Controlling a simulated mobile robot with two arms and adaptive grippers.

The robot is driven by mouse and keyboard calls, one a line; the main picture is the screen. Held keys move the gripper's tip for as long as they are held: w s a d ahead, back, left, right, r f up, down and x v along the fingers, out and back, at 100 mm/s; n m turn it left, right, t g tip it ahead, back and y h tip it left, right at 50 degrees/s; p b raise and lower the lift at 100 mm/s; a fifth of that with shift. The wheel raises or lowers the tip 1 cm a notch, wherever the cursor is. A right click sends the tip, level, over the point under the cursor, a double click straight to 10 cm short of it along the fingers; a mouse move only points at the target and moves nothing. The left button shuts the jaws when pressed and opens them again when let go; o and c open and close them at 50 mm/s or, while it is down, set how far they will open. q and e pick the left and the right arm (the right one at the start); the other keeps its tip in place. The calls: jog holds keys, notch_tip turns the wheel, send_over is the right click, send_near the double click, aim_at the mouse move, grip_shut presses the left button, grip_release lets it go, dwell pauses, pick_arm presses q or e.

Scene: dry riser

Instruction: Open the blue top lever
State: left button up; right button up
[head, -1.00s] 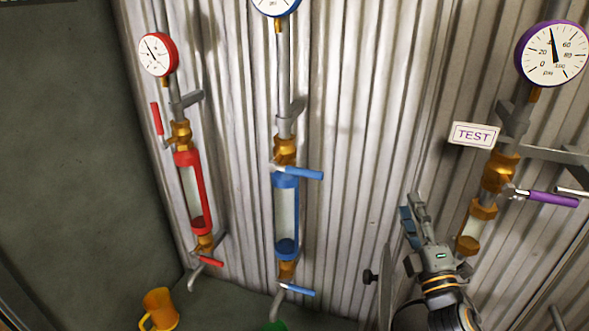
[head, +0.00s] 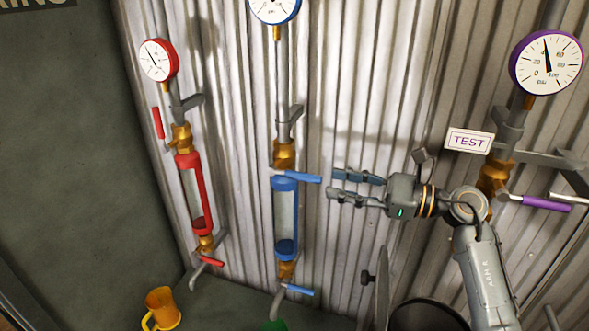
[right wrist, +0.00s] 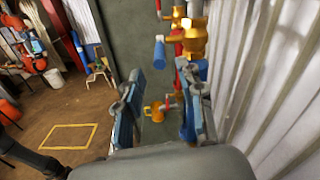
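The blue top lever (head: 303,176) sticks out to the right, nearly level, from the brass valve (head: 284,153) above the blue sight tube (head: 286,220). My right gripper (head: 334,183) is just to the right of the lever's free end, pointing left at it, with a small gap between. Its two fingers are apart with nothing between them. In the right wrist view the lever's blue end (right wrist: 160,52) shows ahead, between and beyond the open fingers (right wrist: 167,76). My left gripper is not in view.
A lower blue lever (head: 299,290) sits below. The red pipe has an upper lever (head: 158,123) pointing up. A purple lever (head: 546,204) and a TEST sign (head: 469,141) are at right. An orange mug (head: 161,308) stands below. The corrugated wall (head: 345,110) is close behind.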

aim_at(294, 172)
jog(key=p+x, duration=0.3)
jog(key=x, duration=0.6)
jog(key=shift+a, duration=0.2)
jog(key=shift+w+a+p, duration=0.15)
jog(key=shift+a+p, duration=0.15)
jog(key=shift+a, duration=0.05)
grip_shut()
